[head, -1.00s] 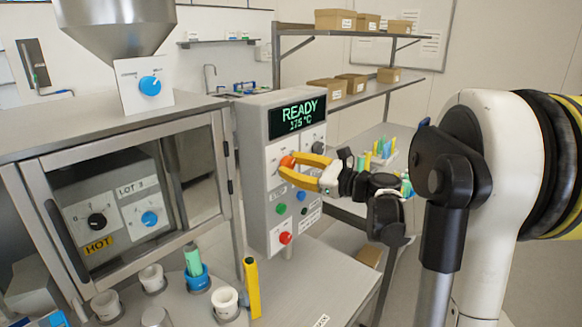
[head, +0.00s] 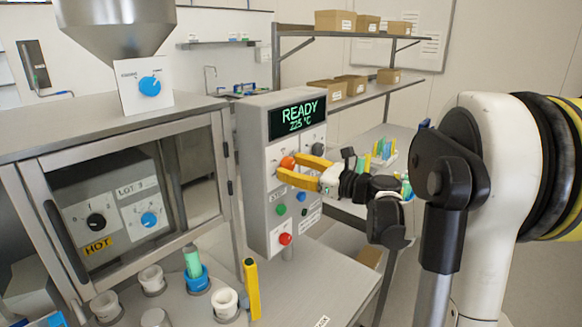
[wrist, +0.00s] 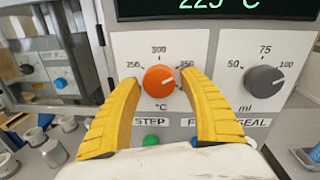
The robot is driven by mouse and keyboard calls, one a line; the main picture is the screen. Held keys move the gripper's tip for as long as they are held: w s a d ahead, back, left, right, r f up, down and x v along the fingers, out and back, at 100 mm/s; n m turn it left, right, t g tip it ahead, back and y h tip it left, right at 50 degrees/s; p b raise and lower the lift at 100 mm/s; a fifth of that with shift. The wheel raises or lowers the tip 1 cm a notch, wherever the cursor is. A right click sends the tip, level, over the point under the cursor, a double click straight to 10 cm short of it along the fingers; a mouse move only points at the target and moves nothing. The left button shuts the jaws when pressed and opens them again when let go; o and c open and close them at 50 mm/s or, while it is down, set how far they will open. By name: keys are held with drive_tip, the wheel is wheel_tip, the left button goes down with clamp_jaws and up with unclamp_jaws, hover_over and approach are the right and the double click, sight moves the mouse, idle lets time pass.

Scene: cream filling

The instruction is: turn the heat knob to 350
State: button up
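The orange heat knob (wrist: 159,79) sits on a white plate marked 250, 300 and 350 with °C below. Its pale pointer mark looks turned to the right, toward the 350 side, but is small. In the head view the knob (head: 287,162) is partly beside my yellow fingers. My gripper (wrist: 159,74) is open, one finger on each side of the knob, with visible gaps in the wrist view. It also shows at the panel in the head view (head: 288,165). The display (head: 297,116) reads READY and 225 °C.
A grey ml knob (wrist: 265,80) is right of the heat knob. Green (head: 281,209), blue (head: 301,195) and red (head: 285,239) buttons lie below. A glass-fronted cabinet (head: 110,150) stands left, and shelves with boxes (head: 350,85) stand behind.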

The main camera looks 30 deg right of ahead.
drive_tip(key=shift+o, duration=0.3)
drive_tip(key=v, duration=1.2)
drive_tip(key=shift+s, duration=0.1)
